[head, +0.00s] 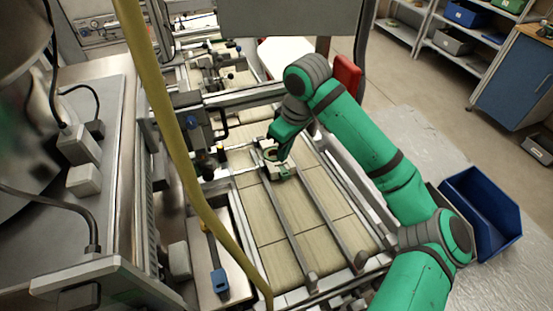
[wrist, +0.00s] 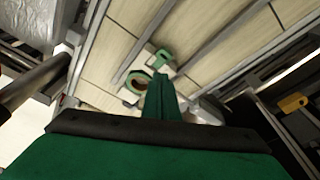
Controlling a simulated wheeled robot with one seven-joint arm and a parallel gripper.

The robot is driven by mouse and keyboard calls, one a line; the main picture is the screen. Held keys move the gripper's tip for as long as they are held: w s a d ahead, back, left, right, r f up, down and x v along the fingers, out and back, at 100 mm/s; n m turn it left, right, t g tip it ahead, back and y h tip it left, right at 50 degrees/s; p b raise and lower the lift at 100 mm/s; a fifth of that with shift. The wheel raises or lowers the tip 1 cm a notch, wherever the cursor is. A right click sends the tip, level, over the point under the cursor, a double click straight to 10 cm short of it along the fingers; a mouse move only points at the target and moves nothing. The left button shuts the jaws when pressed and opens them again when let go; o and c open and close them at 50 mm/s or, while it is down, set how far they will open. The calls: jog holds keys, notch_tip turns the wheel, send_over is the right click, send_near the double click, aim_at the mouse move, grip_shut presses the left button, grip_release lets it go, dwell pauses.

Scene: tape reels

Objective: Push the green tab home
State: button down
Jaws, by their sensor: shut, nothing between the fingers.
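A small pale fixture (head: 268,173) with green parts lies on the wood-look conveyor in the head view, just below my gripper (head: 282,157). In the wrist view, a green tab (wrist: 161,59) sits on a pale block. A green ring (wrist: 136,84) sits on another pale part to its lower left. My gripper (wrist: 156,78) also shows there, with its fingers shut and empty. The fingertips point at the gap between ring and tab and look close to both. I cannot tell whether they touch either one. The fingers cover part of the fixture.
A yellow hose (head: 172,135) hangs across the foreground. A blue bin (head: 492,203) is at the right. The conveyor's near end is clear.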

jog(key=shift+d+r, duration=0.15)
jog(key=shift+r, duration=1.9)
